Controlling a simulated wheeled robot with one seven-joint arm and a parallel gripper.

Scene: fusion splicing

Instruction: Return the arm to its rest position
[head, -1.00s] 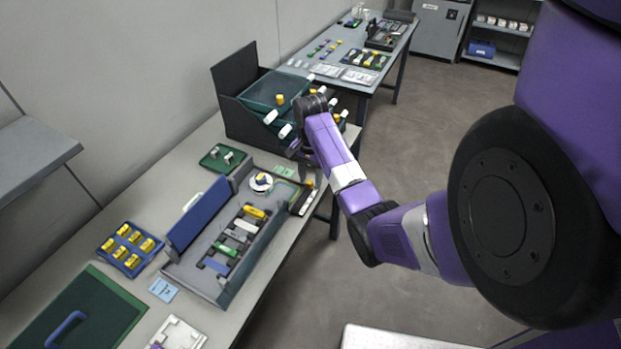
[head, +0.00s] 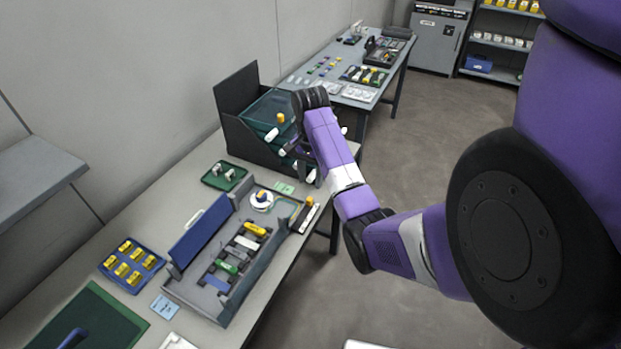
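My arm, purple with black joints, reaches out from the right over the bench's far end. My gripper (head: 297,150) is at the end of the arm, in front of the black organiser (head: 237,130) with its green trays. The wrist and the organiser partly hide it, and its fingers are too small and dark to read. I cannot tell whether it touches anything. Below it lies the open grey case (head: 215,290) with a blue lid (head: 200,228), holding several small coloured parts and a white spool (head: 262,200).
A blue tray of yellow pieces (head: 131,265), a small green tray (head: 224,175) and a green mat (head: 88,322) lie on the bench. A second table (head: 345,65) with tools stands behind. Open floor (head: 420,135) lies right of the bench.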

